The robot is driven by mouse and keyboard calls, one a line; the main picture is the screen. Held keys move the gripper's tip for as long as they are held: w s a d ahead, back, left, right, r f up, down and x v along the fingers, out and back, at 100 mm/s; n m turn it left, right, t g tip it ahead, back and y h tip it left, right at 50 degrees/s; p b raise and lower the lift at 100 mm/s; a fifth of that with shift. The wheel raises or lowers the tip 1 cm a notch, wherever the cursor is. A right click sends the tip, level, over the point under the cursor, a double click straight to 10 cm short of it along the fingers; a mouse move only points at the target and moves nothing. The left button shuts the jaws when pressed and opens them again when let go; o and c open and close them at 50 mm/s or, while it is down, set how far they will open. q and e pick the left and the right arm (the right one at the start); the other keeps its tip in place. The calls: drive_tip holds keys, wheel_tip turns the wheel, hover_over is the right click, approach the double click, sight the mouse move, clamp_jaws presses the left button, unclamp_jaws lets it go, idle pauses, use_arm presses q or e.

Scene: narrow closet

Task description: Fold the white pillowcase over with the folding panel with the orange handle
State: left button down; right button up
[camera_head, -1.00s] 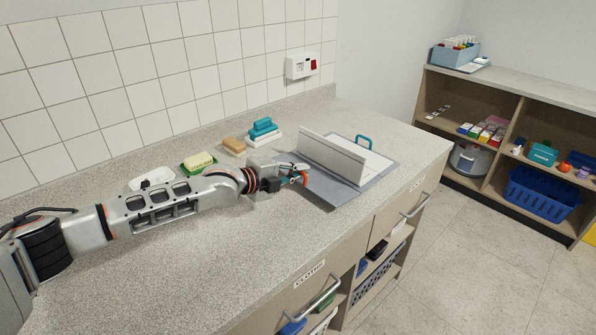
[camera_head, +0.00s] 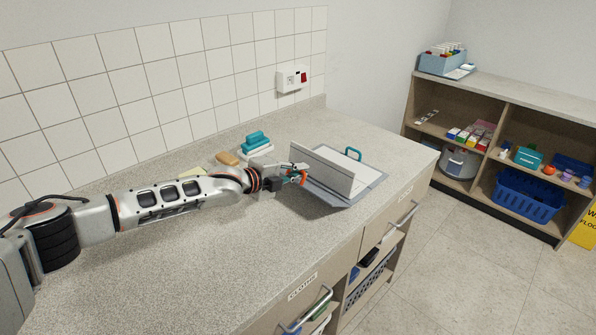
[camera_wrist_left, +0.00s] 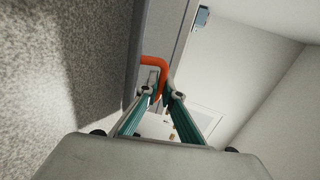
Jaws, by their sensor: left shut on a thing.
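The grey folding board lies on the counter, with a bare grey part (camera_head: 372,183) at its right. A white sheet-like piece, apparently the white pillowcase (camera_head: 325,172), stands up across the board. Part of it behind is hidden. My left gripper (camera_head: 298,176) is at the board's left side, shut on the orange handle (camera_head: 304,178). In the left wrist view the orange handle (camera_wrist_left: 157,62) sits between the teal fingers of my left gripper (camera_wrist_left: 160,92), beside a grey panel edge. A teal handle (camera_head: 353,153) is at the board's far side. My right gripper is not in view.
Teal and white items (camera_head: 256,144) and an orange-brown block (camera_head: 227,158) stand by the tiled wall, left of the board. The counter front (camera_head: 240,260) is clear. A shelf unit (camera_head: 500,120) with a blue basket (camera_head: 530,195) stands at the right.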

use_arm(q)
drive_tip(key=shift+r, duration=0.1)
drive_tip(key=c, duration=2.5)
unclamp_jaws()
drive_tip(key=v, duration=1.2)
